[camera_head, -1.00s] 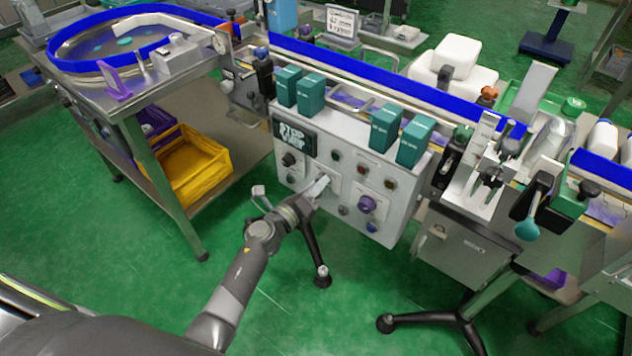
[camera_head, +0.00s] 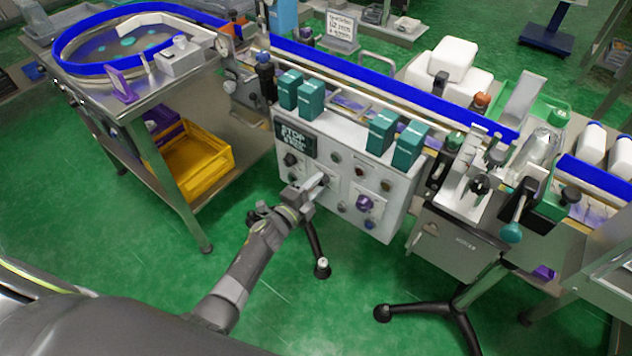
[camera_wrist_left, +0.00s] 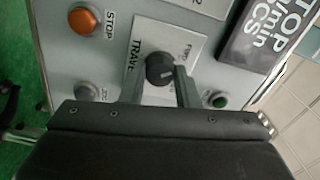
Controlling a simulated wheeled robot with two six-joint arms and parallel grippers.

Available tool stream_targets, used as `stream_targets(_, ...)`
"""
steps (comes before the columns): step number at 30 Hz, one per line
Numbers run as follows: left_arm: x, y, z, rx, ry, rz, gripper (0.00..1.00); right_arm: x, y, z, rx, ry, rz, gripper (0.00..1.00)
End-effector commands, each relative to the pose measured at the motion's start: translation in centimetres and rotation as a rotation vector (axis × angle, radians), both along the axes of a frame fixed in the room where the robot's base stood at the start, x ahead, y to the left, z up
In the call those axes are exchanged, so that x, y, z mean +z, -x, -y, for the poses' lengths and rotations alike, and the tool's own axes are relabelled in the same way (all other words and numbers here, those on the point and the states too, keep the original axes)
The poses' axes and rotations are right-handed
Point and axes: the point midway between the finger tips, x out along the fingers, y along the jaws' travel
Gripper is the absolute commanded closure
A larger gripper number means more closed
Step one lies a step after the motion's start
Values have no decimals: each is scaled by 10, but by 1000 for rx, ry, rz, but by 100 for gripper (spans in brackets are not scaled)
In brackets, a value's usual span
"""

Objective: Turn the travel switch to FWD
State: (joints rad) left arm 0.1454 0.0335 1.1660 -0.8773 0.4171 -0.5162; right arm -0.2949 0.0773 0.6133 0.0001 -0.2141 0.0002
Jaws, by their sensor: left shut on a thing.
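The travel switch is a round black knob (camera_wrist_left: 160,69) on a pale plate lettered "TRAVE…" in the left wrist view. A short word beside the knob looks like FWD but is small and blurred. My left gripper (camera_wrist_left: 163,86) is shut on the knob, one finger on each side of it. In the head view my left gripper (camera_head: 318,183) reaches the front of the white control panel (camera_head: 343,152) and hides the knob. Which position the knob points to is hard to tell. My right gripper is not in view.
An orange STOP button (camera_wrist_left: 84,20) and a green button (camera_wrist_left: 218,100) sit near the knob. A purple knob (camera_head: 364,203) is on the panel's lower right. Teal boxes (camera_head: 381,131) stand on the panel's top. A yellow crate (camera_head: 196,166) lies to the left.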

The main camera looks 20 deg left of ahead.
Motion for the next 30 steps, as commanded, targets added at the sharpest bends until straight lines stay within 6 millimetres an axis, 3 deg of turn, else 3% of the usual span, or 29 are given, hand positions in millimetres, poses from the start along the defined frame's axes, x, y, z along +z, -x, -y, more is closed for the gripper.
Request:
stream_targets(12,-1,0,-1,1,145,-55,94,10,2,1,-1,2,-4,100)
stream_targets(27,-1,0,-1,2,160,-61,94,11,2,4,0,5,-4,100)
stream_targets(28,-1,0,-1,2,160,-61,68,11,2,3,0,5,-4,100)
stream_targets(30,-1,0,-1,1,159,-60,59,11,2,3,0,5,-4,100)
